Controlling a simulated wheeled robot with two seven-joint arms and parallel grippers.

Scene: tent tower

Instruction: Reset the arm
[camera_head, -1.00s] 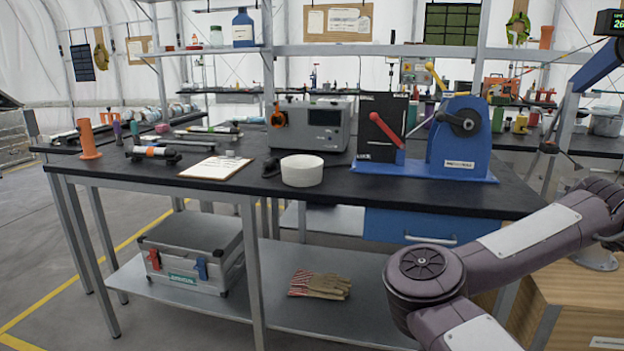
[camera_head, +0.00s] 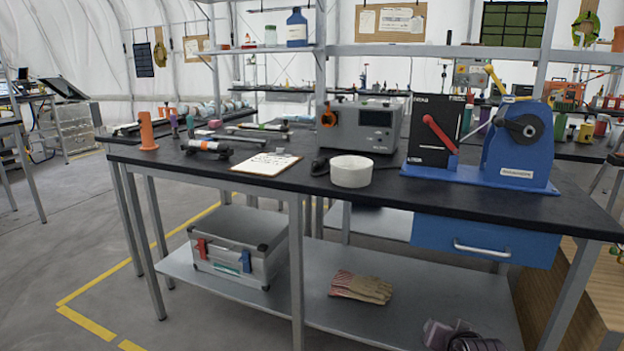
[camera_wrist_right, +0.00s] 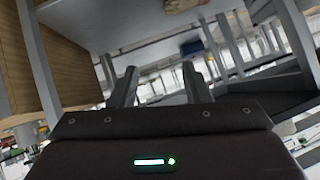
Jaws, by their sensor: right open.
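My right gripper (camera_wrist_right: 160,88) shows in the right wrist view with its two fingers spread apart and nothing between them. Beyond the fingers are table legs and the underside of a surface. In the head view only a small part of my purple-grey arm (camera_head: 460,335) shows at the bottom edge, low in front of the workbench's lower shelf. My left gripper is not in the head view.
The black-topped workbench (camera_head: 300,183) holds a white round bowl (camera_head: 351,171), a clipboard (camera_head: 267,163), a grey instrument (camera_head: 362,125) and a blue machine (camera_head: 517,145). Its lower shelf (camera_head: 330,305) carries a metal case (camera_head: 238,246) and gloves (camera_head: 361,287). Open floor (camera_head: 60,240) lies at left.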

